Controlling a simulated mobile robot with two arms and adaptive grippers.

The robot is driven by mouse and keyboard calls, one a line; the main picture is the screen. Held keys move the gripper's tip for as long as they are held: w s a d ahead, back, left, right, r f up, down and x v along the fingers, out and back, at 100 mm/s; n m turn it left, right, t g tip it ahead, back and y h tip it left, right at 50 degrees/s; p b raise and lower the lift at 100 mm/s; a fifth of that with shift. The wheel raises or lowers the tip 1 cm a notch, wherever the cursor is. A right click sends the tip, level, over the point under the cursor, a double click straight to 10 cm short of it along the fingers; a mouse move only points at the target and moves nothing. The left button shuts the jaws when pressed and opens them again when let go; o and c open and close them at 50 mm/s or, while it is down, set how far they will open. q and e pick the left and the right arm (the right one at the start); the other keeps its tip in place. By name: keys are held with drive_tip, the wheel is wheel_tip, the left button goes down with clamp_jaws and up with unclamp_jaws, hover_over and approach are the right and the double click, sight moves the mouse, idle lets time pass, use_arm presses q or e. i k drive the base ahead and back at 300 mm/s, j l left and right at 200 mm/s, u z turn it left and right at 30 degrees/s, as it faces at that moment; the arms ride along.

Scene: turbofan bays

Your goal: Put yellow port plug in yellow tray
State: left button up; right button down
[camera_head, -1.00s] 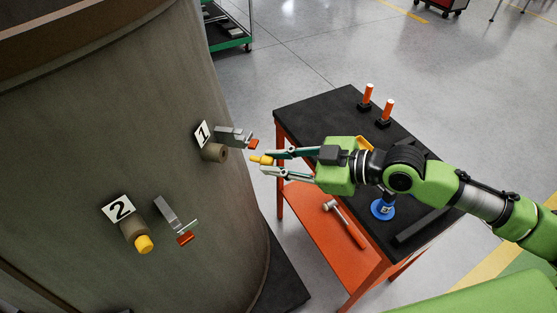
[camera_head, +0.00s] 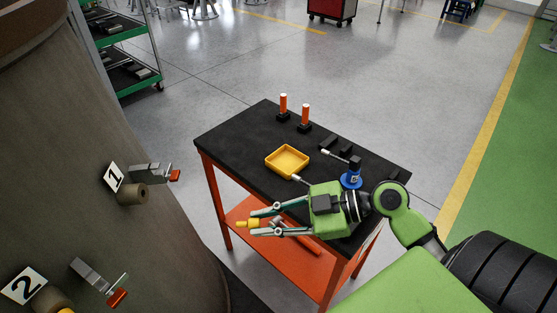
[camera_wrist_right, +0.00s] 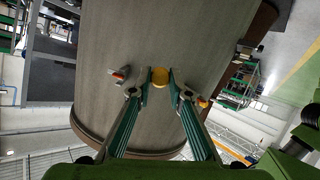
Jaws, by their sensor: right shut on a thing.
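The plug also shows between the fingertips in the right wrist view (camera_wrist_right: 160,77). The yellow tray (camera_head: 288,160) lies on the cart's black top, behind and to the right of the gripper, and looks empty. Port 1 (camera_head: 132,193) on the casing has no plug in it. Another yellow plug (camera_head: 67,310) shows at port 2, cut by the bottom edge. My left gripper is not in view.
The cart's black top (camera_head: 240,140) also holds two orange-handled tools (camera_head: 304,116), a blue round item (camera_head: 351,180) and dark blocks. A hammer lies on the orange lower shelf (camera_head: 240,217). The casing (camera_head: 120,240) stands at left.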

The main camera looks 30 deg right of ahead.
sight(280, 172)
drive_tip(key=l+u, duration=0.2)
drive_tip(key=u, duration=0.2)
drive_tip(key=l+u, duration=0.2)
drive_tip(key=u, duration=0.15)
drive_tip(key=l+u, duration=0.2)
drive_tip(key=u, duration=0.2)
drive_tip(key=l+u, duration=0.15)
drive_tip(key=u, duration=0.2)
drive_tip(key=k+l+u, duration=0.2)
drive_tip(key=l, duration=0.35)
drive_tip(key=k+l+u, duration=0.2)
drive_tip(key=k+l, duration=0.15)
drive_tip(key=l, duration=0.2)
drive_tip(key=k+l+u, duration=0.15)
drive_tip(key=k+l, duration=0.15)
drive_tip(key=l, duration=0.2)
drive_tip(key=k+l+u, duration=0.2)
drive_tip(key=k+l, duration=0.15)
drive_tip(key=l, duration=0.1)
